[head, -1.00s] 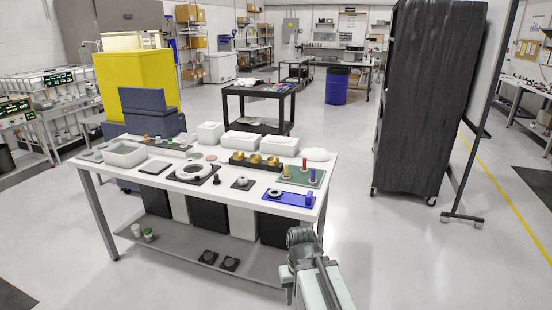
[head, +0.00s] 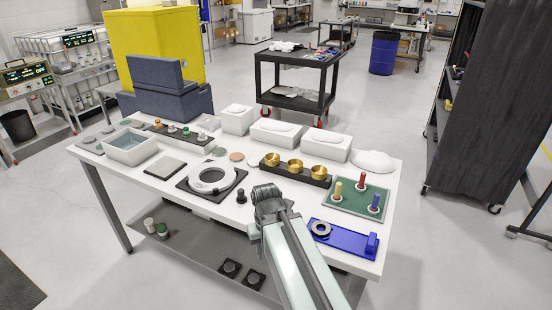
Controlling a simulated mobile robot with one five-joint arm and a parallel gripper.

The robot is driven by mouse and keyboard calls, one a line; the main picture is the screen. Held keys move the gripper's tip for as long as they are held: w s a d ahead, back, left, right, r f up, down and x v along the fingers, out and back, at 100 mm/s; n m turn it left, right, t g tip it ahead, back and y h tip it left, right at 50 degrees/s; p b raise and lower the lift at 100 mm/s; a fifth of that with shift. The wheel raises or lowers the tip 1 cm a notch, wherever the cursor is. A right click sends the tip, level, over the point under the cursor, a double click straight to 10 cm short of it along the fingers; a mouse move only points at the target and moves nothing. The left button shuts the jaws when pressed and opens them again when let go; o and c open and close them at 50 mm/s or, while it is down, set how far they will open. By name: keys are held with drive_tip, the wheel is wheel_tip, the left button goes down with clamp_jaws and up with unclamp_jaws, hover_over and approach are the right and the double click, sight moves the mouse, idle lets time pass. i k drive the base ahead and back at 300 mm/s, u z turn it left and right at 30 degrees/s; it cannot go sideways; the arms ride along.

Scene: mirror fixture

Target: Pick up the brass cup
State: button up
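Three brass cups stand in a row on a black holder bar (head: 300,178) on the white table: a left cup (head: 271,160), a middle cup (head: 294,167) and a right cup (head: 317,173). My gripper (head: 266,192) shows from behind, over the front part of the table. In the picture it is just below the holder and apart from the cups. Its fingertips are hard to make out, so its opening cannot be told.
A white ring on a black plate (head: 187,184) lies left of my gripper. A blue fixture (head: 345,240) and a green board with colored pegs (head: 340,205) are to the right. White blocks (head: 276,132) stand behind the cups. A black cart (head: 297,82) is beyond the table.

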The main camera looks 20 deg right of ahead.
sight(319, 172)
drive_tip(key=u, duration=0.3)
drive_tip(key=i, duration=0.9)
drive_tip(key=u, duration=0.4)
drive_tip(key=k, duration=0.7)
drive_tip(key=u, duration=0.25)
drive_tip(key=i, duration=0.7)
drive_tip(key=z, duration=0.1)
